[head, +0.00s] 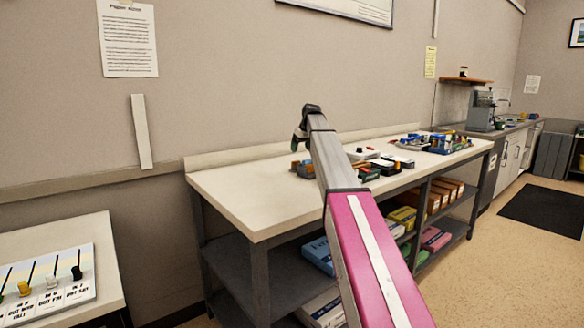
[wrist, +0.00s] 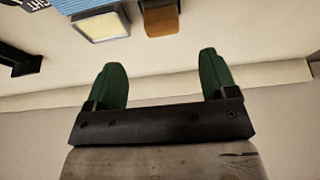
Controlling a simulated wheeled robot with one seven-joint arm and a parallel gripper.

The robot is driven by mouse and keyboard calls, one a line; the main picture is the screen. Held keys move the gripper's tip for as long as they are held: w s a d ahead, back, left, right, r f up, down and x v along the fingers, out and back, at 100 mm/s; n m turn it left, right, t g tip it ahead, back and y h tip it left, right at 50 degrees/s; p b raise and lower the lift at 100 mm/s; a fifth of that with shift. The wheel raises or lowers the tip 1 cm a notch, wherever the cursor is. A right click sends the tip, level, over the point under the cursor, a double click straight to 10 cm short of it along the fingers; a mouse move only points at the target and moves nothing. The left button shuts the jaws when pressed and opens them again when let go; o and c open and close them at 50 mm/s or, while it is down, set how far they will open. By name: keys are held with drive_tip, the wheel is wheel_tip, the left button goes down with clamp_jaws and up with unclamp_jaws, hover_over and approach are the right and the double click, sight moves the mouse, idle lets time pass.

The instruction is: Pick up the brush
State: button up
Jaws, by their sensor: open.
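I cannot make out a brush for certain in either view. Small items, too small to identify, sit on the long workbench (head: 240,195), partly hidden behind my arm. My gripper (head: 298,142) hangs from the end of my raised arm above the back of the bench, left of these items. In the wrist view my gripper (wrist: 162,68) has its two green fingers spread wide with nothing between them.
A backboard (head: 250,151) runs along the wall behind the bench. More items (head: 437,143) crowd its right end, and boxes (head: 318,255) fill the shelf below. A side table (head: 30,240) with a labelled panel (head: 45,285) stands at left. The bench's left end is clear.

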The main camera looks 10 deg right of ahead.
sight(296, 162)
drive_tip(key=x, duration=0.9)
drive_tip(key=shift+a, duration=0.15)
drive_tip(key=c, duration=1)
